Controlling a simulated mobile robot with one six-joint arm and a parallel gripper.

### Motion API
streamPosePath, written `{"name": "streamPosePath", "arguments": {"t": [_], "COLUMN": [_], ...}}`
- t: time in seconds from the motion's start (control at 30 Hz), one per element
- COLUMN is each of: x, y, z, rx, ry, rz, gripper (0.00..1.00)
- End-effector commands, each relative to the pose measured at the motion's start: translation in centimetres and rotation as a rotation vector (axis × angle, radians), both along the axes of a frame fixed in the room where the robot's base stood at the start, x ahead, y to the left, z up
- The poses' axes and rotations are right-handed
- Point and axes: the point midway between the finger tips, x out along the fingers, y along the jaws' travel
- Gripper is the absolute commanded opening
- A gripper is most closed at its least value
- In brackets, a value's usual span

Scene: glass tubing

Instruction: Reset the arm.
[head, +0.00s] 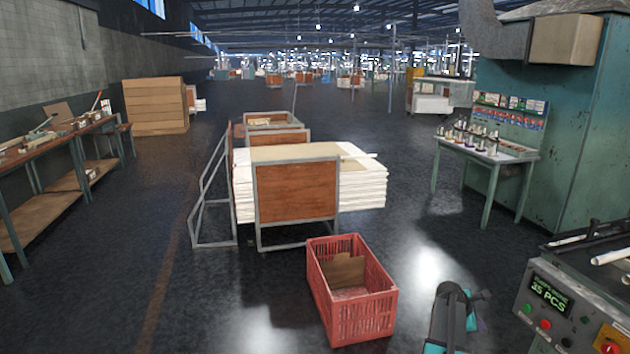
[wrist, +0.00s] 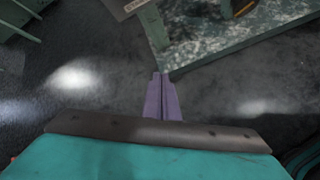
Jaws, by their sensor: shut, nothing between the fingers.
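My gripper (wrist: 161,76) shows in the wrist view, with its two purple fingers together in the middle of the picture. The fingers are shut and hold nothing. They point over the dark floor toward the edge of a worn, speckled green surface. In the head view part of my arm (head: 454,318) shows at the bottom, right of the red crate. The fingers cannot be made out there.
A red crate (head: 350,310) with cardboard inside stands on the floor. A cart (head: 296,190) with stacked white sheets stands behind it. A control panel (head: 560,305) reading "35 PCS" is at the lower right. A green table (head: 490,152) stands behind that.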

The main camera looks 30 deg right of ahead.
Motion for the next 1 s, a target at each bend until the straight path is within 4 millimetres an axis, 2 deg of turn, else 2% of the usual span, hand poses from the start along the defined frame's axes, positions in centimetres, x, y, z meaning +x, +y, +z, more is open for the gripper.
{"name": "streamPosePath", "arguments": {"t": [0.03, 0.2, 0.37, 0.5, 0.73, 1.0], "x": [1.8, 6.2, 9.7, 11.9, 13.8, 13.4], "y": [1.7, 7.0, 12.6, 18.0, 27.3, 38.4], "z": [-1.1, -4.6, -8.0, -11.0, -15.9, -21.1], "rx": [0.011, 0.05, 0.093, 0.138, 0.216, 0.312], "ry": [0.009, 0.034, 0.056, 0.074, 0.095, 0.106], "rz": [0.03, 0.116, 0.194, 0.253, 0.321, 0.345], "gripper": [0.0, 0.0, 0.0, 0.0, 0.0, 0.0]}}
